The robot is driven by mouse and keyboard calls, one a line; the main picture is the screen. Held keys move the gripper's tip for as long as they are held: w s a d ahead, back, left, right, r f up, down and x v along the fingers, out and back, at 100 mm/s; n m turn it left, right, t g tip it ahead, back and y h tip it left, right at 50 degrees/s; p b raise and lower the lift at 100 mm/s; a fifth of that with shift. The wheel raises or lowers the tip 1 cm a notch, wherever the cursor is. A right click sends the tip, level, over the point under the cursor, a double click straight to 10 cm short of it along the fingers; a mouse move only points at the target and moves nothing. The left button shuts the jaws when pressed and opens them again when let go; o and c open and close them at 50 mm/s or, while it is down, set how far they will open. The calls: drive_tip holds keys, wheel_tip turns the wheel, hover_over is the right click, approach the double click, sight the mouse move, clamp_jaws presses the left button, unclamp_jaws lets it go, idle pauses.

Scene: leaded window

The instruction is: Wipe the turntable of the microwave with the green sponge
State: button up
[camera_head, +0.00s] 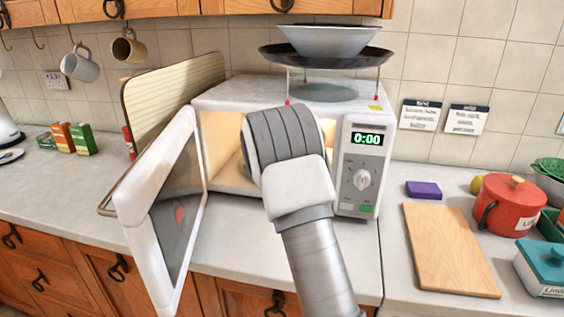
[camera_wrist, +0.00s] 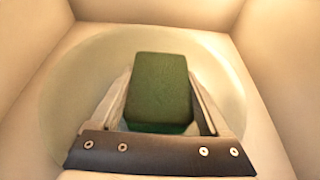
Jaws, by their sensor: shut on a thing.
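The microwave (camera_head: 351,150) stands on the counter with its door (camera_head: 160,200) swung open to the left. My arm reaches into its lit cavity and hides most of the inside in the head view. In the wrist view, my gripper (camera_wrist: 160,108) is shut on the green sponge (camera_wrist: 160,88), with one finger on each side of it. The round, pale turntable (camera_wrist: 70,85) lies around and beyond the sponge. I cannot tell whether the sponge touches the turntable.
The cavity walls (camera_wrist: 285,65) surround my gripper closely. A rack with a dark pan (camera_head: 330,55) and a bowl (camera_head: 326,40) stands on top of the microwave. A cutting board (camera_head: 448,250), purple block (camera_head: 423,190) and red pot (camera_head: 508,205) are on the right counter.

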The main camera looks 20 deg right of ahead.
drive_tip(key=shift+s+a+f+b, duration=0.1)
drive_tip(key=shift+s+a+b, duration=0.45)
drive_tip(key=shift+s, duration=0.25)
drive_tip(key=shift+s+a+r+b, duration=0.1)
drive_tip(key=shift+s+a+b, duration=0.4)
drive_tip(key=shift+s, duration=0.25)
drive_tip(key=shift+s+a+f+b, duration=0.1)
drive_tip(key=shift+s+a+b, duration=0.4)
drive_tip(key=shift+s, duration=0.3)
drive_tip(key=shift+w+a+p, duration=0.35)
drive_tip(key=shift+a+p, duration=0.25)
drive_tip(key=shift+a, duration=0.05)
drive_tip(key=shift+w+a+p, duration=0.35)
drive_tip(key=shift+w+a, duration=0.1)
drive_tip(key=shift+a, duration=0.1)
drive_tip(key=shift+w+d+p, duration=0.15)
drive_tip(key=shift+w+d, duration=0.4)
drive_tip(key=shift+w, duration=0.2)
drive_tip(key=shift+w+d+p, duration=0.15)
drive_tip(key=shift+w+d, duration=0.4)
drive_tip(key=shift+w, duration=0.2)
drive_tip(key=shift+w+d+p, duration=0.65)
drive_tip(key=shift+w+d, duration=0.1)
drive_tip(key=shift+w, duration=0.3)
drive_tip(key=shift+w+d, duration=0.3)
drive_tip(key=shift+w, duration=0.15)
drive_tip(key=shift+a+f, duration=0.1)
